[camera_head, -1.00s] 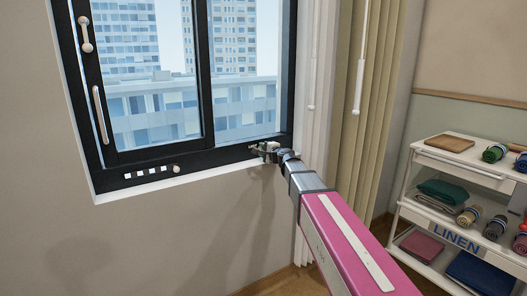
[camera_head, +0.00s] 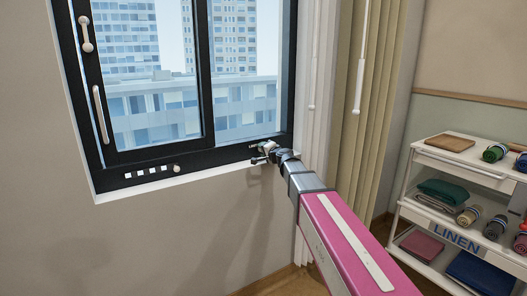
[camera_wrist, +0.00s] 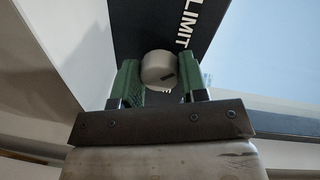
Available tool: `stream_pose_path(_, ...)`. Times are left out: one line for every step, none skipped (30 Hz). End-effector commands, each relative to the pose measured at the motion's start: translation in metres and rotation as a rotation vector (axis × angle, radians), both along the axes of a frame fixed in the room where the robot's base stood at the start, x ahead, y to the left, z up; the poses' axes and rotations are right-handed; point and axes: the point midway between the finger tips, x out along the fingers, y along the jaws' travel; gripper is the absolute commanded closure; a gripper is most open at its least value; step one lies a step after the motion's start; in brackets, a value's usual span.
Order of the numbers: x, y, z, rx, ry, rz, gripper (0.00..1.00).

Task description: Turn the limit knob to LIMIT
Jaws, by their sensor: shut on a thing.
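The limit knob (camera_wrist: 158,68) is a round, pale grey knob with a short dark mark on its face, towards the lower right in the wrist view. It sits on the dark window frame (camera_wrist: 150,22). A white LIMIT label (camera_wrist: 187,22) runs along the frame above and right of it. My gripper (camera_wrist: 158,78) has its green fingers on either side of the knob and is shut on it. In the head view my gripper (camera_head: 262,155) is at the frame's lower right corner and hides most of the knob. Lettering below the knob is mostly hidden.
A second small knob (camera_head: 175,167) sits by several white squares on the lower frame. The window has white handles (camera_head: 101,114) at left. Cords and a beige curtain (camera_head: 362,130) hang just right of my arm. A linen cart (camera_head: 455,237) stands farther right.

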Motion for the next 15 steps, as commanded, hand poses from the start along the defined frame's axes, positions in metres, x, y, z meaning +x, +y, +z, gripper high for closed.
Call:
stream_pose_path(-0.0019, -0.0004, -0.002, -0.006, 0.0, 0.002, 0.84)
stream_pose_path(-0.0019, -0.0004, -0.002, -0.006, 0.0, 0.002, 0.84)
stream_pose_path(-0.0019, -0.0003, -0.002, -0.006, 0.0, 0.002, 0.84)
stream_pose_path(-0.0019, -0.0004, -0.002, -0.006, 0.0, 0.002, 0.84)
stream_pose_path(-0.0019, -0.0004, -0.002, -0.006, 0.0, 0.002, 0.84)
stream_pose_path(-0.0019, -0.0003, -0.002, -0.006, 0.0, 0.002, 0.84)
stream_pose_path(-0.0019, -0.0004, -0.0021, -0.006, 0.0, 0.002, 0.84)
stream_pose_path(-0.002, -0.0004, -0.0021, -0.006, 0.0, 0.002, 0.84)
stream_pose_path(-0.002, -0.0003, -0.002, -0.006, 0.0, 0.002, 0.51)
stream_pose_path(-0.0019, -0.0003, -0.0019, -0.005, 0.001, 0.002, 0.41)
stream_pose_path(-0.0019, -0.0004, -0.0018, -0.005, 0.001, 0.002, 0.35)
stream_pose_path(-0.0016, -0.0004, -0.0016, -0.005, 0.0, 0.002, 0.35)
stream_pose_path(-0.0015, -0.0004, -0.0014, -0.004, 0.0, 0.001, 0.35)
stream_pose_path(-0.0013, -0.0003, -0.0013, -0.004, 0.0, 0.001, 0.35)
stream_pose_path(-0.0012, -0.0003, -0.0012, -0.004, 0.0, 0.001, 0.35)
